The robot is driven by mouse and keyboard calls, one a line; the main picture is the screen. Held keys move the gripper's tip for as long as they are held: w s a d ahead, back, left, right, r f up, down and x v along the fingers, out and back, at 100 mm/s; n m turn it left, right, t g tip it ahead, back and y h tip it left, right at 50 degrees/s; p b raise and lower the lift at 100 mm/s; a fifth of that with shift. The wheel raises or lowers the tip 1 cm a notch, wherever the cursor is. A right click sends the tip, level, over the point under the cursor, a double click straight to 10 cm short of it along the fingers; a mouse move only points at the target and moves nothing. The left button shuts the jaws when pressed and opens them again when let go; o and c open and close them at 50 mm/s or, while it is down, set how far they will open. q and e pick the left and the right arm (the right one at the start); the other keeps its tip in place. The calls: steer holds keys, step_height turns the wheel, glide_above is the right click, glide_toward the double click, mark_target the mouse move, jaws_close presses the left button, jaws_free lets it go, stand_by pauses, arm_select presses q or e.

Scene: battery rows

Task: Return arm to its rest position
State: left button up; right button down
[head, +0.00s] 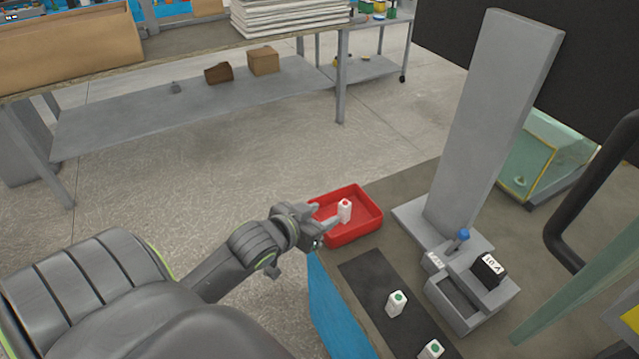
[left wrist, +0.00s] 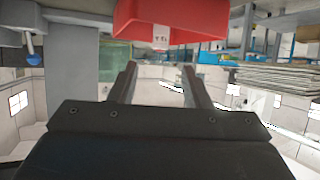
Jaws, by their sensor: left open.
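My left gripper (head: 324,228) is at the near left edge of a red tray (head: 366,238) in the head view. In the left wrist view its two fingers (left wrist: 160,78) stand apart with nothing between them. A white battery with a red top (head: 345,210) stands in the red tray, just beyond the fingers. The tray (left wrist: 130,20) and the white battery (left wrist: 161,38) also show at the top of the left wrist view. My left arm reaches in from the lower left. My right gripper is not in view.
White batteries with green marks (head: 397,304) stand on a black strip (head: 372,279) on the table. A grey fixture (head: 452,303) with a blue-knobbed lever (head: 462,236) and a tall grey panel (head: 492,120) stand to the right. Open floor (head: 200,180) lies left of the table.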

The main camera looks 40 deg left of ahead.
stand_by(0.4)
arm_select(q)
steer(key=s+d+f+g+y, duration=0.1)
steer(key=s+f+g, duration=0.4)
steer(key=s, duration=0.6)
steer(key=s+d+f+g+y, duration=0.15)
steer(key=s+f+g, duration=0.3)
steer(key=s, duration=0.55)
step_height(320, 180, down, 23)
steer(key=a+g+h+p, duration=0.1)
steer(key=a+p, duration=0.1)
steer(key=s+d+f+g+p, duration=0.1)
steer(key=s+d+f+p, duration=0.1)
steer(key=s+f, duration=1.2)
steer(key=shift+s+n, duration=0.3)
steer(key=shift+s, duration=0.2)
